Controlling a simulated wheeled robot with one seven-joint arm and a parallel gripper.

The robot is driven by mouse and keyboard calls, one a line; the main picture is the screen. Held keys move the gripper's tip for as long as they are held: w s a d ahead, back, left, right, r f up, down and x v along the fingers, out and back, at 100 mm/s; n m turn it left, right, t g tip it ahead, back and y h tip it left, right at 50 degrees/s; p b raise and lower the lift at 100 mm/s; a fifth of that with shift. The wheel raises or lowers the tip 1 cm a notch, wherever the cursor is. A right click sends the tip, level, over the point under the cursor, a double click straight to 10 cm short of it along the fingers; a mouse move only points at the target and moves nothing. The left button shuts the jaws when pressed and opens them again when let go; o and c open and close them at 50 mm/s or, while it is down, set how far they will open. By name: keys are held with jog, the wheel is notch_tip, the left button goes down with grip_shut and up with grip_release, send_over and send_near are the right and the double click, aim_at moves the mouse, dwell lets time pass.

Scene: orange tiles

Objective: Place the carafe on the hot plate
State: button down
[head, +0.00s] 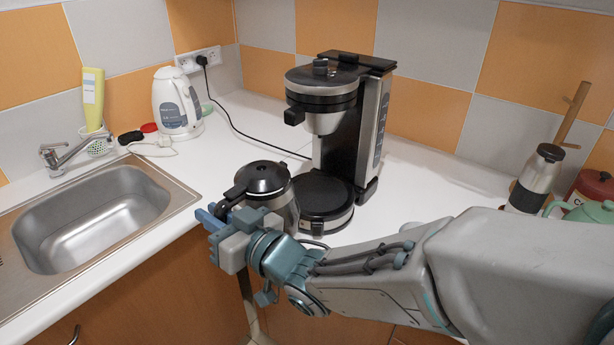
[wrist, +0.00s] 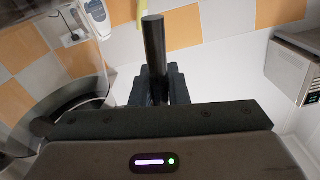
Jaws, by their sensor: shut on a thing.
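My gripper (head: 215,222) is shut on the carafe's handle at the counter's front edge. In the wrist view the dark handle (wrist: 154,50) stands up between my fingers (wrist: 158,88), and part of the carafe (wrist: 45,60) fills the left side. I cannot tell whether the carafe's base touches the counter. The coffee maker (head: 342,110) stands upright with its brew basket above the hot plate.
A steel sink (head: 95,215) lies at the left, with a tap (head: 62,155). A white kettle (head: 176,103) stands at the back corner. A steel flask (head: 536,180) and a green teapot (head: 590,212) stand at the far right. My arm crosses the counter's front right.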

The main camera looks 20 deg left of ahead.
jog(key=w+d, duration=0.1)
jog(key=w, duration=0.3)
jog(key=w+d+p, duration=0.1)
jog(key=w, duration=0.3)
jog(key=w+d+p, duration=0.1)
jog(key=w, duration=0.3)
jog(key=shift+w+d+r, duration=0.1)
jog(key=shift+d, duration=0.2)
jog(key=w, duration=0.1)
jog(key=w+f, duration=0.1)
jog(key=w+d+p, duration=0.1)
jog(key=w, duration=0.1)
jog(key=shift+d+f, duration=0.1)
jog(key=shift+f, duration=0.3)
jog(key=shift+f, duration=0.15)
jog(key=c, duration=1.4)
grip_release()
jog(key=shift+r, duration=0.35)
jog(key=v, duration=1.2)
jog(key=shift+b, duration=0.4)
